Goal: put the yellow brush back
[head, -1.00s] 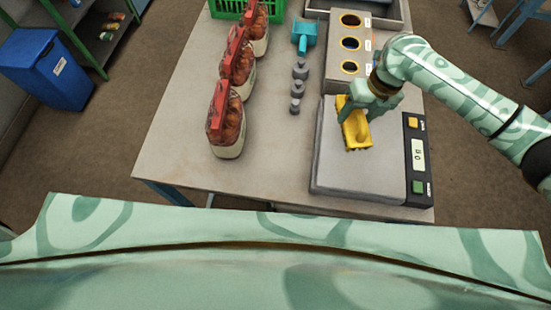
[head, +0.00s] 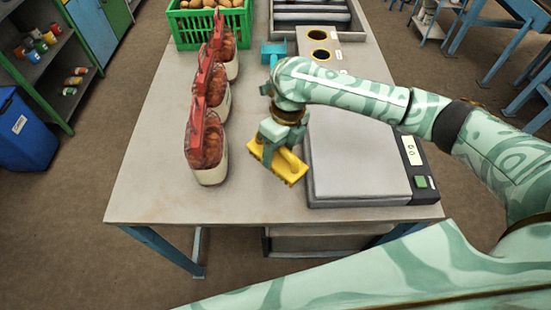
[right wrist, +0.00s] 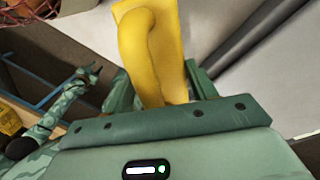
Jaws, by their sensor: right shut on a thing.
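The yellow brush (head: 290,168) is held by my right gripper (head: 278,150), left of the scale and near the front part of the table. The brush is tilted in the head view. I cannot tell how far above the tabletop it is. In the right wrist view the brush (right wrist: 152,45) shows its curved handle between the jaws. My left gripper (right wrist: 88,74) appears small at the left of the right wrist view, and its jaw opening is unclear. It is not in the head view.
The scale (head: 355,183) stands right of the brush. Three sacks with red tops (head: 208,150) stand in a row at left. A teal scoop (head: 272,50), a holed block (head: 318,46) and a green crate (head: 205,30) are farther back. The front left tabletop is clear.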

